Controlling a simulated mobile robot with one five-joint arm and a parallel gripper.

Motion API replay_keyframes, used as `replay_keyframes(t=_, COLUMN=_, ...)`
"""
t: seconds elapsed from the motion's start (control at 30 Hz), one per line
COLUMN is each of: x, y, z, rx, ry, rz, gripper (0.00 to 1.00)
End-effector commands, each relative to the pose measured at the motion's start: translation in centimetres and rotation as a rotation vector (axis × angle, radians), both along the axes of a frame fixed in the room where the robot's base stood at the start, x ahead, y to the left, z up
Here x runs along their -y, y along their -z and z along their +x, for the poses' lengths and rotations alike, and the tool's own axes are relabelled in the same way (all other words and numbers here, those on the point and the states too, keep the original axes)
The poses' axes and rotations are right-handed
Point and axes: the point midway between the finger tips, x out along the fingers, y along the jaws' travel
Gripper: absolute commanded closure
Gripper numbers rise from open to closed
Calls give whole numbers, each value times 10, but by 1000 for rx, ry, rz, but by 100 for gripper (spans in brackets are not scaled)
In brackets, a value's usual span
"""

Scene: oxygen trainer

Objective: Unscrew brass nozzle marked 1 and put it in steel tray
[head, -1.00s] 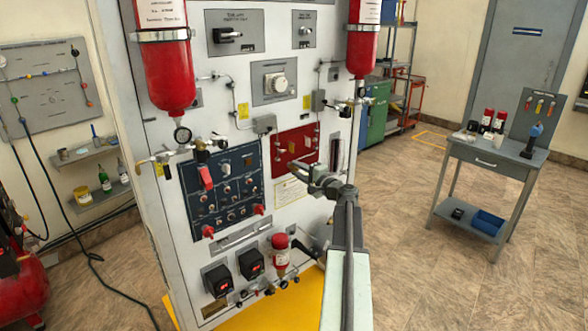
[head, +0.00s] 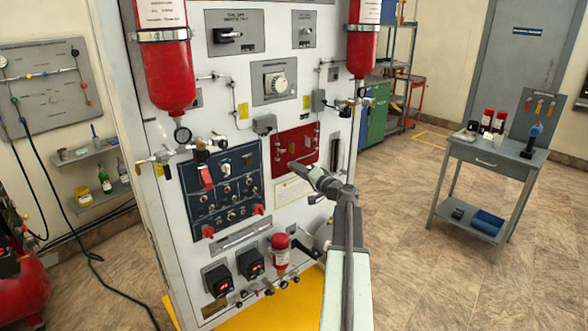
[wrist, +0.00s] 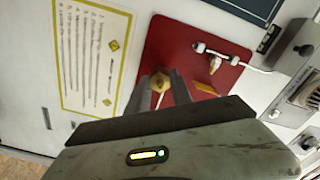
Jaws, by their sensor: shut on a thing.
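In the wrist view my gripper (wrist: 160,88) is shut on a small brass nozzle (wrist: 160,82), in front of the red panel. I cannot tell whether the nozzle still touches its fitting, and no number on it can be read. In the head view my gripper (head: 295,168) points left at the lower part of the red panel (head: 307,142); the nozzle is too small to make out there. I cannot make out a steel tray in either view.
A white fitting (wrist: 214,65) and an orange-yellow piece (wrist: 206,88) are on the red panel beside my gripper. A printed instruction card (wrist: 92,55) is left of it. A grey table (head: 490,158) stands at right, with open floor before it.

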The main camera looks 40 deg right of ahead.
Motion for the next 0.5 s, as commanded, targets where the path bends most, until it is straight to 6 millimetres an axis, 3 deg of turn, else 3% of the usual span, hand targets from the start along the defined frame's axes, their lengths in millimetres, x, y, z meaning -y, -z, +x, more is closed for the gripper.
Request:
replay_keyframes(t=0.2, x=0, y=0, z=0, rx=-18, ry=-1, rz=-256, gripper=100)
replay_keyframes(t=0.5, x=0, y=0, z=0, rx=-22, ry=-1, rz=-313, gripper=100)
